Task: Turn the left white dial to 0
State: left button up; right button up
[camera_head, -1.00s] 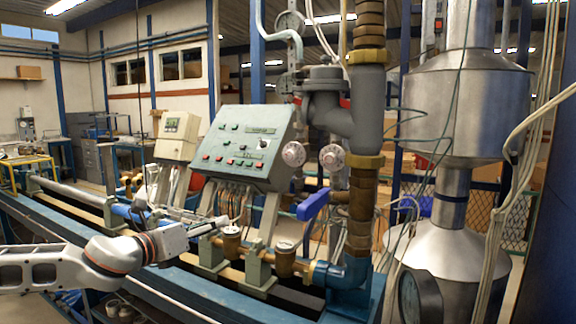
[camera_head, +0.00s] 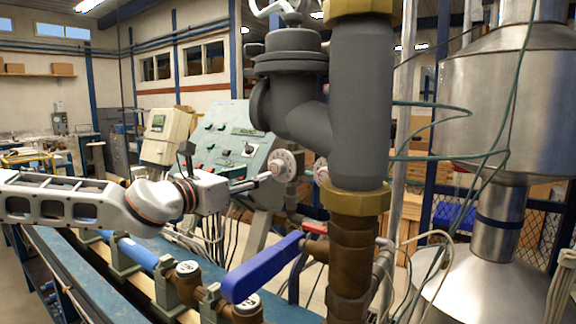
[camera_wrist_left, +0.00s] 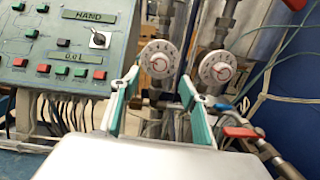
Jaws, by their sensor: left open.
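The left white dial (camera_head: 283,164) is a round knob with dark marks and a reddish centre, just right of the control panel. In the left wrist view this dial (camera_wrist_left: 160,58) appears ahead, between and slightly above my fingertips. My left gripper (camera_head: 262,178) is open and reaches to the dial from the left; its two green-edged fingers (camera_wrist_left: 160,78) are spread. I cannot tell whether they touch the dial. The right white dial (camera_wrist_left: 216,68) is just to the right of it; in the head view this second dial (camera_head: 321,168) is partly hidden by the pipe. The dial reading is too small to tell.
The green control panel (camera_head: 226,138) with buttons is left of the dials. A thick grey pipe (camera_head: 362,100) with brass collars rises close on the right. A blue valve lever (camera_head: 262,268) juts out below my gripper. A red-handled valve (camera_wrist_left: 240,132) is at lower right in the wrist view.

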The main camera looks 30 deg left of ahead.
aim_at(274, 168)
pick_arm(q)
jog(key=w+b, duration=0.1)
jog(key=w, duration=0.2)
jog(key=w+b, duration=0.1)
jog(key=w, duration=0.2)
jog(key=shift+w+d+f, duration=0.1)
jog(key=shift+w+d, duration=0.1)
jog(key=shift+w, duration=0.05)
jog(key=shift+w+d, duration=0.1)
jog(key=shift+w, duration=0.6)
pick_arm(e)
jog(key=shift+d+f, duration=0.25)
jog(key=shift+f, duration=0.6)
pick_arm(q)
jog(key=c, duration=1.1)
pick_arm(e)
jog(key=shift+s+f, duration=0.1)
jog(key=shift+f, duration=0.1)
